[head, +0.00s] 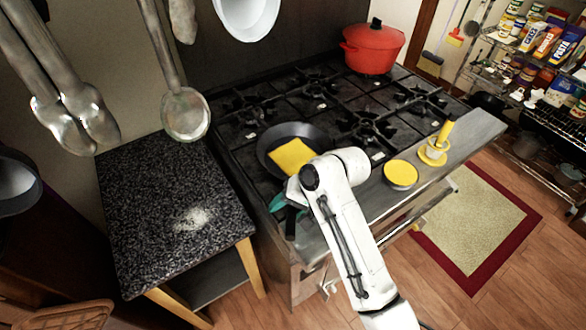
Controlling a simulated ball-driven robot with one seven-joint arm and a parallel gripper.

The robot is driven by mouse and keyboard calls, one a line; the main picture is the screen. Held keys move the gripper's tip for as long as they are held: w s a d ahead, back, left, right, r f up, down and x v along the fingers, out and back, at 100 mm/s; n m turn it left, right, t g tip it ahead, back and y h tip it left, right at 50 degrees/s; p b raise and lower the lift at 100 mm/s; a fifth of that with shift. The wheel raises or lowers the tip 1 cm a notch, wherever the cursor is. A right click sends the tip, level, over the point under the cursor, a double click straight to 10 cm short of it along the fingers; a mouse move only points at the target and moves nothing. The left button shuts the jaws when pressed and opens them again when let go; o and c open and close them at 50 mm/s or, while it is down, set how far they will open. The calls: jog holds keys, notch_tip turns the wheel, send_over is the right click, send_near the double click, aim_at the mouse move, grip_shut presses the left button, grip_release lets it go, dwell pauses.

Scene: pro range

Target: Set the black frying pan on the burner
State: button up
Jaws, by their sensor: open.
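The black frying pan (310,132) sits over the front-left part of the black stove top (345,108), and it looks flat. A yellow square piece (293,154) lies in it. My white arm reaches in from the bottom right and covers the pan's near right side. My gripper (289,222) is at the stove's front-left edge, just below the pan, with its jaws open. Its fingers are small and dark here. A teal piece (277,203) shows beside it. The pan's handle and the burner under the pan are hidden.
A red pot (373,48) stands at the back right. A yellow-topped round dish (400,174) and a yellow-and-white stacked item (435,150) rest on the steel front ledge. A speckled counter (165,200) is at left. Ladles and spoons (186,113) hang above.

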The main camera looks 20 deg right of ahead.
jog(key=shift+s+d+f, duration=0.2)
jog(key=shift+s+f, duration=0.05)
jog(key=shift+f, duration=0.1)
jog(key=b+v, duration=0.1)
jog(key=v, duration=1)
jog(key=s+d+f+n+h+b, duration=0.1)
jog(key=s+d+f, duration=0.3)
jog(key=s, duration=0.5)
jog(key=s+d+f+n+g+h+b, duration=0.1)
jog(key=s+d+f+h, duration=0.2)
jog(key=s+f, duration=0.4)
jog(key=s+d+f+n+h+b, duration=0.1)
jog(key=s+d+f, duration=0.4)
jog(key=s, duration=0.8)
jog(key=shift+f+n+g+h, duration=0.3)
jog(key=shift+f+h, duration=0.4)
jog(key=shift+f, duration=0.15)
jog(key=shift+w+d, duration=0.1)
jog(key=shift+d, duration=0.05)
jog(key=shift+c, duration=0.2)
